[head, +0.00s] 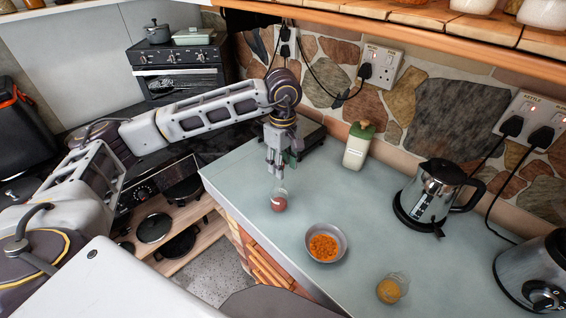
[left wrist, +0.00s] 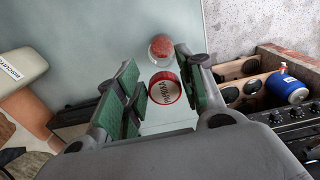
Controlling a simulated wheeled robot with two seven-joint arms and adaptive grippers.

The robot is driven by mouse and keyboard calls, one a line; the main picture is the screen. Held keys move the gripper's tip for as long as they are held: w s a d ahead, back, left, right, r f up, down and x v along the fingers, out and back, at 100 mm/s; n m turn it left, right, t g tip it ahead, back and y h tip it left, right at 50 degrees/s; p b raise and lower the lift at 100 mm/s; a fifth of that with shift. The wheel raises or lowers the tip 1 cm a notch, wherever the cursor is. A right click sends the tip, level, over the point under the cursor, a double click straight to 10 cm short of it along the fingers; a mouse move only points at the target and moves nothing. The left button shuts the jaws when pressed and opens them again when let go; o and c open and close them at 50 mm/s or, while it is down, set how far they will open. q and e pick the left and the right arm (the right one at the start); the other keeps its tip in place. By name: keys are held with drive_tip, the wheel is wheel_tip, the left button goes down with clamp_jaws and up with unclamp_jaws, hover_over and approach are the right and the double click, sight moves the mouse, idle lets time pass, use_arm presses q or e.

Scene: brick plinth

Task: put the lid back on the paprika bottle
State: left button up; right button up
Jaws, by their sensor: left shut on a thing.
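The paprika bottle (head: 279,204) is a small clear glass jar with red contents, standing on the grey-blue counter near its left edge. In the left wrist view it (left wrist: 160,47) stands just beyond the fingertips, its round top uncovered. My left gripper (head: 279,170) points down above the bottle. It is shut on the lid (left wrist: 164,92), a round piece with a red rim and a pale face lettered paprika, between its green pads. The lid is apart from the bottle in the picture. The head view barely shows the lid. My right gripper is not in view.
A bowl of orange pieces (head: 325,243) and a small jar with yellow contents (head: 389,290) stand right of the bottle. A kettle (head: 432,196), a biscuit canister (head: 356,149) and a metal appliance (head: 535,275) stand farther right and back. Bare counter surrounds the bottle.

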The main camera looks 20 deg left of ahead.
use_arm(q)
drive_tip(key=shift+d, duration=0.15)
drive_tip(key=shift+f, duration=0.25)
drive_tip(key=shift+f+b, duration=0.7)
drive_tip(key=shift+f, duration=1.2)
drive_tip(key=shift+f+b, duration=1.05)
drive_tip(key=shift+b, duration=0.3)
drive_tip(key=shift+b, duration=0.35)
idle(0.5)
drive_tip(key=shift+f+b, duration=0.2)
drive_tip(key=shift+b, duration=0.55)
idle(1.7)
